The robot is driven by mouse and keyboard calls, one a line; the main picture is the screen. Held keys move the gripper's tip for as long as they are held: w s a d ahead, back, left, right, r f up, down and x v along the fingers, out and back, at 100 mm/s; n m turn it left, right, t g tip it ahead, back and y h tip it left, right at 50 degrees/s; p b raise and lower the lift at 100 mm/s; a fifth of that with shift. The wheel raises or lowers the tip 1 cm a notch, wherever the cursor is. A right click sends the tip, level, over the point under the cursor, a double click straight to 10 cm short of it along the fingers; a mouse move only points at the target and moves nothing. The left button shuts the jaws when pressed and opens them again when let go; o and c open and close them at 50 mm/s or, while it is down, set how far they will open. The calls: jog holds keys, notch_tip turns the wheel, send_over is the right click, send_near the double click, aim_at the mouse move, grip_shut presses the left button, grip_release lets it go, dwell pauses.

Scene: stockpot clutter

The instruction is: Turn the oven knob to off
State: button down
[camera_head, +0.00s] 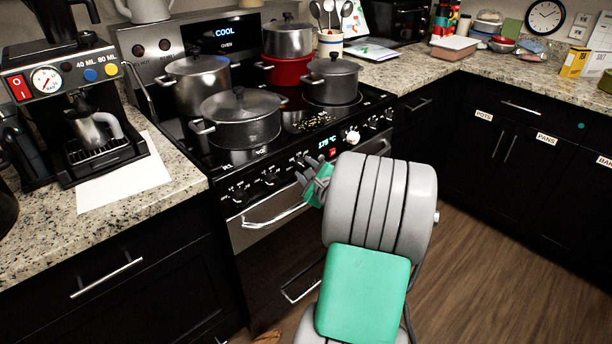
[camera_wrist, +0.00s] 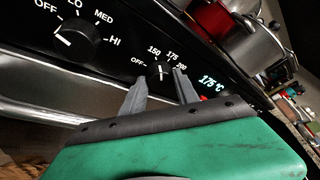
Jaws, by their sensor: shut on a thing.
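The oven knob (camera_wrist: 160,70) is a small dark knob on the stove's black front panel. Labels OFF, 150, 175 and 200 surround it in the wrist view. In the head view my gripper (camera_head: 316,184) is at the stove front, and hides the held knob. The lit display (camera_wrist: 210,84) right of the knob reads about 175 °C.
A larger burner knob (camera_wrist: 78,38), marked OFF, LO, MED and HI, is left of the fingers. The oven door handle (camera_head: 272,216) runs below the panel. Several pots, including a wide lidded one (camera_head: 240,122), stand on the cooktop. Open floor (camera_head: 480,270) lies at right.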

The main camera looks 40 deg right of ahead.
jog(key=n+b, duration=0.1)
jog(key=b, duration=0.1)
jog(key=f+n+t+h+b, duration=0.1)
jog(key=n+b, duration=0.1)
jog(key=b, duration=0.1)
jog(key=n+t+b, duration=0.1)
jog(key=n+b, duration=0.1)
jog(key=b, duration=0.3)
jog(key=n+t+b, duration=0.1)
jog(key=n+b, duration=0.2)
jog(key=b, duration=0.2)
jog(key=shift+f+h, duration=0.15)
jog(key=shift+h, duration=0.25)
jog(key=shift+n+b, duration=0.6)
jog(key=shift+b, duration=0.3)
jog(key=shift+r, duration=0.3)
jog(key=c, duration=0.9)
grip_release()
jog(key=shift+t, duration=0.3)
jog(key=shift+s, duration=0.1)
